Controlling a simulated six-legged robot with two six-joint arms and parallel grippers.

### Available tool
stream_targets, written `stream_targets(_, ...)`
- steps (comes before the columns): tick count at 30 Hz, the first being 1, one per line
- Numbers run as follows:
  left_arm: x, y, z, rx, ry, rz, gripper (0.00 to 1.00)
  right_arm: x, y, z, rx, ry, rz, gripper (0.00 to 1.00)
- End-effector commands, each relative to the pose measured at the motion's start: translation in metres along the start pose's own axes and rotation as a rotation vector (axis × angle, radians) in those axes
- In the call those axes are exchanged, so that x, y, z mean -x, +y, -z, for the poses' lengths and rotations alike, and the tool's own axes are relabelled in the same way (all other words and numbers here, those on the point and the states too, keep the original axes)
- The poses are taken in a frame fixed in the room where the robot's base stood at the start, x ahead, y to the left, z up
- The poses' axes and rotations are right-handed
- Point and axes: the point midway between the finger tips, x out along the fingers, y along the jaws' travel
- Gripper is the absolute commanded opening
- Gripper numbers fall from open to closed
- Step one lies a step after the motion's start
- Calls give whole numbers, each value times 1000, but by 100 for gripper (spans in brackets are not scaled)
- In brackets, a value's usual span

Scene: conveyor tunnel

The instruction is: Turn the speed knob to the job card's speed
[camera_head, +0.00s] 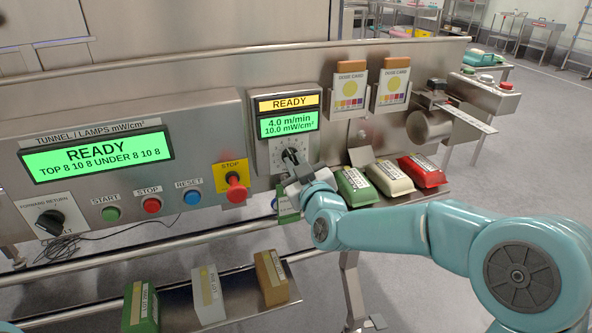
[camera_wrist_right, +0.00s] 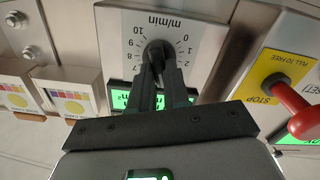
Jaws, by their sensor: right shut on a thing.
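The speed knob (camera_wrist_right: 157,50) is dark and sits on a white m/min dial (camera_wrist_right: 196,40) numbered up to 10, upside down in the wrist view. In the head view the knob (camera_head: 291,155) is partly hidden by my right gripper (camera_head: 290,161). That gripper's dark fingers (camera_wrist_right: 160,70) are shut on the knob. The display (camera_head: 288,122) above the dial reads READY, 4.0 m/min and 10.0 mW/cm². Two cards (camera_head: 351,88) (camera_head: 392,86) with yellow discs and coloured strips stand in holders at upper right; their small print is too small to read. My left gripper is not in view.
A red stop button (camera_head: 236,189) on a yellow plate sits just left of the dial. The lamp panel (camera_head: 95,154) reads READY, TOP 8 10 8 UNDER 8 10 8. Green, white and red packs (camera_head: 421,171) lie right of my wrist; more packs (camera_head: 208,296) lie below.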

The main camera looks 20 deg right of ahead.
Motion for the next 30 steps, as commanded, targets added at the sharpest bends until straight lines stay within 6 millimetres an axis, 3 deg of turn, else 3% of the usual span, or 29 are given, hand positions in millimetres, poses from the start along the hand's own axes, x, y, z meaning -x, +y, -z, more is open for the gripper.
stream_targets(3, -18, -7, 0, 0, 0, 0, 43, 0, -1, -5, -91, 4, -2, 0)
stream_targets(15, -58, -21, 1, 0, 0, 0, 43, 0, 1, -5, -460, 2, 0, 0)
stream_targets(30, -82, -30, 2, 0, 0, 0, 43, 0, 3, -3, -757, 0, 1, 0)
